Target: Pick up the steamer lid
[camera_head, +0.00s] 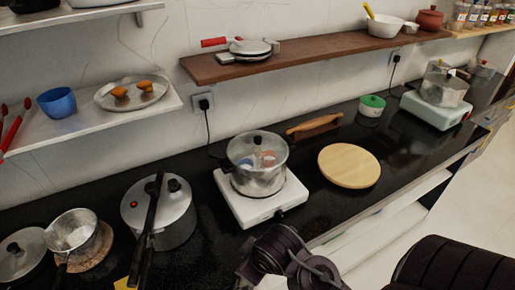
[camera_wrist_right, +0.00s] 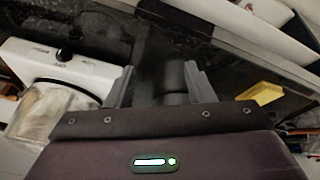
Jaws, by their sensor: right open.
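A metal pot (camera_head: 258,180) with a clear domed lid (camera_head: 257,146) stands on a white hot plate (camera_head: 262,205) at the middle of the counter. The lid sits on the pot, and coloured things show through it. A second pot (camera_head: 443,90) with a clear cover stands at the far right; I cannot tell which cover is the steamer lid. In the right wrist view my right gripper (camera_wrist_right: 160,86) is open, with nothing seen held between its fingers. The hot plate (camera_wrist_right: 50,58) and the pot (camera_wrist_right: 55,112) show left of it, apart from the fingers. My left gripper is out of view.
A pressure cooker (camera_head: 160,215) and a saucepan (camera_head: 75,232) stand on the left. A round wooden board (camera_head: 349,166) and a green-lidded container (camera_head: 371,106) lie right of the hot plate. A wooden shelf (camera_head: 310,57) hangs above. My dark arm parts fill the lower right.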

